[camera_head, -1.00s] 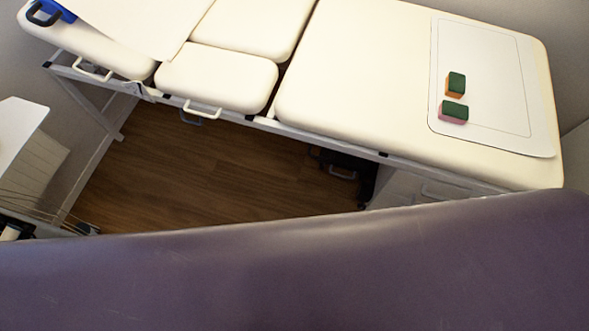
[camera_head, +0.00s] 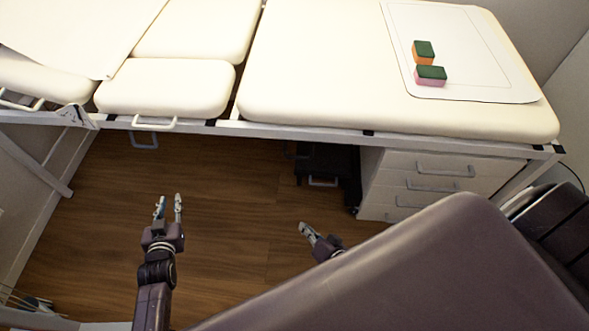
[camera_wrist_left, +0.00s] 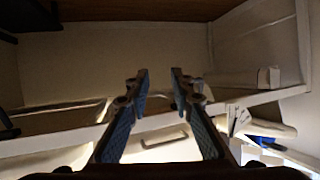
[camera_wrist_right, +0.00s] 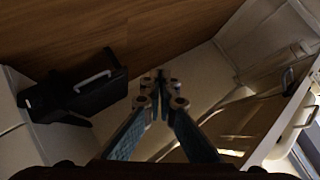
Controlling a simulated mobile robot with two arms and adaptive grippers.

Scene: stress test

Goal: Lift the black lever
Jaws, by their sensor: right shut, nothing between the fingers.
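I cannot pick out the black lever for certain. A dark grey looped handle (camera_head: 145,142) hangs below the front edge of the padded bench in the head view, beneath a white handle (camera_head: 153,126). My left gripper (camera_head: 169,203) is open and empty over the floor, below and in front of the dark handle. In the left wrist view its two fingers (camera_wrist_left: 160,74) stand apart with a white handle (camera_wrist_left: 164,138) beyond. My right gripper (camera_head: 304,228) is shut and empty, further right over the floor. Its fingertips meet in the right wrist view (camera_wrist_right: 160,76).
The cream padded bench (camera_head: 320,70) runs across the back. Its right part bears a white mat (camera_head: 490,80) with two green-topped blocks (camera_head: 431,74). A black case (camera_head: 328,160) and a white drawer unit (camera_head: 385,190) stand beneath. The wooden floor (camera_head: 230,200) between is clear.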

